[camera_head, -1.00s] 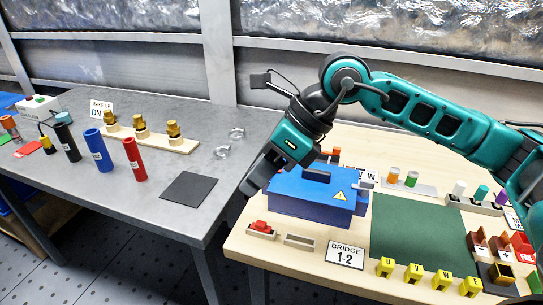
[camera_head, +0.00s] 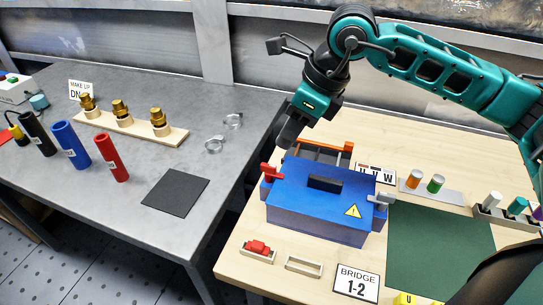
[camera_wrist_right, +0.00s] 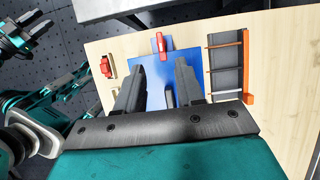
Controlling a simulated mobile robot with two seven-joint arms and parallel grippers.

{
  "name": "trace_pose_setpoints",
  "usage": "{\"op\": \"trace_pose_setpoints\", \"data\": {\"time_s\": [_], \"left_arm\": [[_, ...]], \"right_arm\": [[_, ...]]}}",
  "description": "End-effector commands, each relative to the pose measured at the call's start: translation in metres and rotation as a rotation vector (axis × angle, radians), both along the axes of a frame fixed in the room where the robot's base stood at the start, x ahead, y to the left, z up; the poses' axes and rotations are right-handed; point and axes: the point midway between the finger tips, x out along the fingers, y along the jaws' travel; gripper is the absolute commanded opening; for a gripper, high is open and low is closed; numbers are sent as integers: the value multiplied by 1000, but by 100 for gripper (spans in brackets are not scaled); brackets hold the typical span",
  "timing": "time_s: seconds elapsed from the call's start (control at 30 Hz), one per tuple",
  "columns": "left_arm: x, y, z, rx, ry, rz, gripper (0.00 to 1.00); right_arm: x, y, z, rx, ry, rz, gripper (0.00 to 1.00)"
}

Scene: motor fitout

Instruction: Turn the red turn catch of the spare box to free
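The blue box (camera_head: 318,211) stands on the wooden table, with a dark handle (camera_head: 325,184) on its lid. The red turn catch (camera_head: 268,172) is at its left end, and a grey catch (camera_head: 381,198) is at its right end. In the right wrist view the red catch (camera_wrist_right: 161,43) shows as a long bar, beyond the fingertips. My right gripper (camera_head: 288,135) is above and behind the red catch, apart from it. The right wrist view shows its fingers (camera_wrist_right: 160,78) open and empty over the box. My left gripper (camera_wrist_right: 34,32) shows at that view's upper left, fingers apart.
An orange-and-grey rack (camera_head: 321,151) stands close behind the box. A small holder with a red part (camera_head: 257,252) and an empty holder (camera_head: 304,266) lie in front. A green mat (camera_head: 440,250) lies to the right. The grey table (camera_head: 120,190) is left, across a gap.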

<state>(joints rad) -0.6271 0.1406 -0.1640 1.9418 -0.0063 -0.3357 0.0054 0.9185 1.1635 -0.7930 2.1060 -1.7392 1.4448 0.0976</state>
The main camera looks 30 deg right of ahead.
Motion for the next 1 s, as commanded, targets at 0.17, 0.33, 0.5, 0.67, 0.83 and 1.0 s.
{"op": "trace_pose_setpoints", "data": {"time_s": [0.17, 0.33, 0.5, 0.67, 0.83, 1.0], "left_arm": [[-2, 0, 0, 1, 6, 0, 43], [-2, 1, 1, 1, 6, 0, 43], [-2, 1, 1, 3, 6, 0, 43], [-1, 1, 2, 3, 4, 0, 43], [1, 1, 3, 4, -1, 0, 43], [4, 2, 5, 4, -6, 0, 43]], "right_arm": [[11, 11, -36, 3, 4, 1, 37], [20, 19, -66, 2, 3, 2, 37], [26, 24, -85, 2, 1, 0, 37], [28, 26, -91, 1, 0, 1, 37], [28, 26, -92, 1, 0, 0, 37], [28, 26, -92, 1, 0, 0, 29]]}}
